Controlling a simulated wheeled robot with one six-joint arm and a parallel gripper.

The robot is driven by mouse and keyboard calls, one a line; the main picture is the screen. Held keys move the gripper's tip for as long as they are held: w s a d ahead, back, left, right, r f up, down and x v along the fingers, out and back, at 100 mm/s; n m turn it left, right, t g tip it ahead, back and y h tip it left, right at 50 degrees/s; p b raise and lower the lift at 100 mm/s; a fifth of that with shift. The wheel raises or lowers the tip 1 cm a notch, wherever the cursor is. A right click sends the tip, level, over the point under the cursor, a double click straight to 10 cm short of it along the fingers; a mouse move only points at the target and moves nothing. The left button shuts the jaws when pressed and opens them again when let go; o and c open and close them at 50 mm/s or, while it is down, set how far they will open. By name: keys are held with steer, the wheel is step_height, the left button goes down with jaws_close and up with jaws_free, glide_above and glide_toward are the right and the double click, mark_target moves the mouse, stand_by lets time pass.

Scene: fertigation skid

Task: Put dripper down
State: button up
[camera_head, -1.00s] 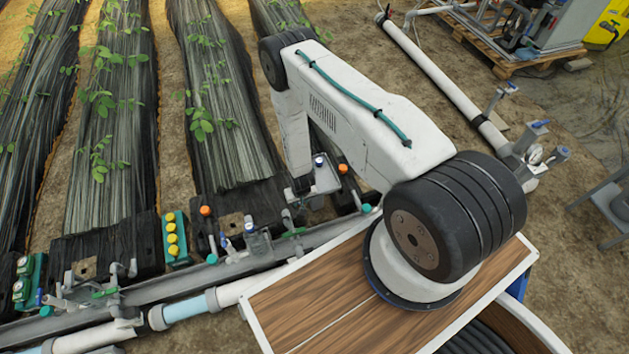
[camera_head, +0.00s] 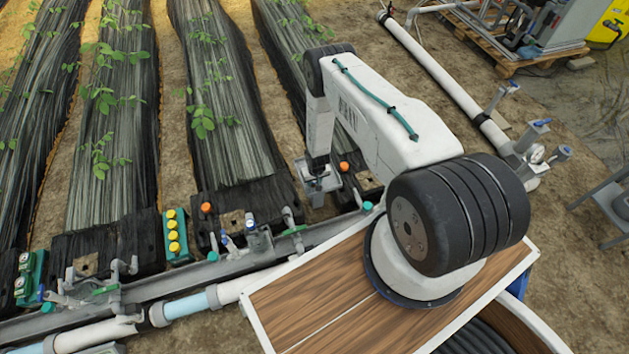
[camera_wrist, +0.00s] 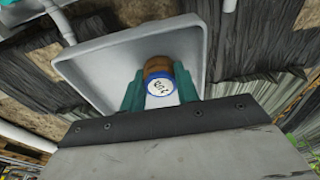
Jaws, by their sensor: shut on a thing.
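The dripper (camera_wrist: 160,84) is a small brown round piece with a white, blue-rimmed face carrying dark marks. It sits between the teal fingers of my gripper (camera_wrist: 161,90), which are shut on it. A pale grey tray (camera_wrist: 95,62) with a raised rim lies beyond the fingers in the wrist view. In the head view my gripper (camera_head: 318,180) is at the small grey tray (camera_head: 330,184) beside the pipe rail, and the dripper cannot be made out there. Whether the dripper touches the tray floor, I cannot tell.
Orange-capped fittings (camera_head: 345,167) and (camera_head: 206,208) stand near the tray. A teal block with yellow buttons (camera_head: 175,238) stands to the left. The grey rail (camera_head: 200,272) and white pipe (camera_head: 240,290) run in front. Plant rows (camera_head: 225,120) lie behind.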

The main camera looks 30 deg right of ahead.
steer(key=o, duration=1.1)
steer(key=shift+f, duration=0.1)
